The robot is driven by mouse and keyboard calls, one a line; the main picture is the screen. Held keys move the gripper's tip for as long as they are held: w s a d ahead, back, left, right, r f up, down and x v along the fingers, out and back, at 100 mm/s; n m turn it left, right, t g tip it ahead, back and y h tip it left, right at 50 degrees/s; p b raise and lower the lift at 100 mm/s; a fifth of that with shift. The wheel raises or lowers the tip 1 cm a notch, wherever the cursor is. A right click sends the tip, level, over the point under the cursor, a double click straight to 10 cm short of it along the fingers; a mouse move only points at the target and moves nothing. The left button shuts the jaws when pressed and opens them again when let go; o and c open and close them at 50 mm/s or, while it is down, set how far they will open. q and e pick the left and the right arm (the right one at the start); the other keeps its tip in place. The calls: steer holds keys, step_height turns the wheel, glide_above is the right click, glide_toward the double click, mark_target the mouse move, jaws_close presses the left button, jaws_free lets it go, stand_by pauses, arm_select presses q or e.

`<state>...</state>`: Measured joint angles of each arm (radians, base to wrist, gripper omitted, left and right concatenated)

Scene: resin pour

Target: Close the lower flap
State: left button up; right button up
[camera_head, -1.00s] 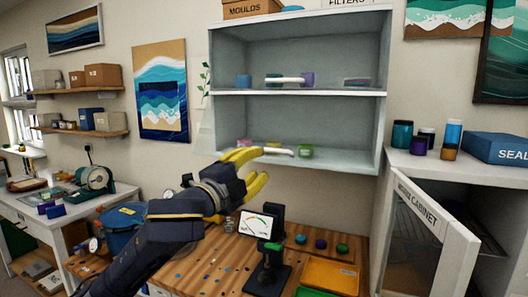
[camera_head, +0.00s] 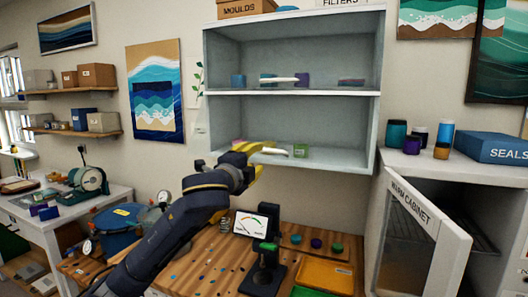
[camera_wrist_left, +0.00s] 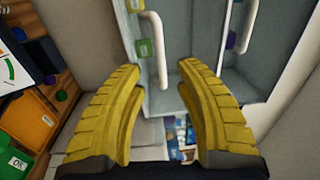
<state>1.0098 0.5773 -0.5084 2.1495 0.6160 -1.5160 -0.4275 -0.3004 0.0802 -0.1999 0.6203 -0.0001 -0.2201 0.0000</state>
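The pale wall cabinet (camera_head: 295,93) has an upper and a lower compartment. A white bar handle (camera_head: 275,151) shows across the front of the lower one; it also shows in the left wrist view (camera_wrist_left: 157,50). The lower flap itself seems clear, and I cannot tell its exact angle. My left gripper (camera_head: 263,156) is at the left part of this handle. In the left wrist view its yellow fingers (camera_wrist_left: 158,72) are spread wide, with the handle's end showing between the tips, not clamped. My right gripper is not in view.
A second white handle (camera_head: 285,79) crosses the upper compartment. Below stand a gauge display (camera_head: 256,223), a dark stand (camera_head: 265,268) and an orange tray (camera_head: 322,275) on the wooden bench. The warm cabinet's door (camera_head: 425,225) stands open at right.

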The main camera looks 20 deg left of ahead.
mark_target(263, 151)
arm_select(q)
steer(key=w, duration=0.7)
steer(key=shift+w+d+r, duration=0.2)
steer(key=shift+d+r, duration=0.05)
steer(key=shift+d, duration=0.05)
steer(key=shift+o, duration=0.4)
jaws_close()
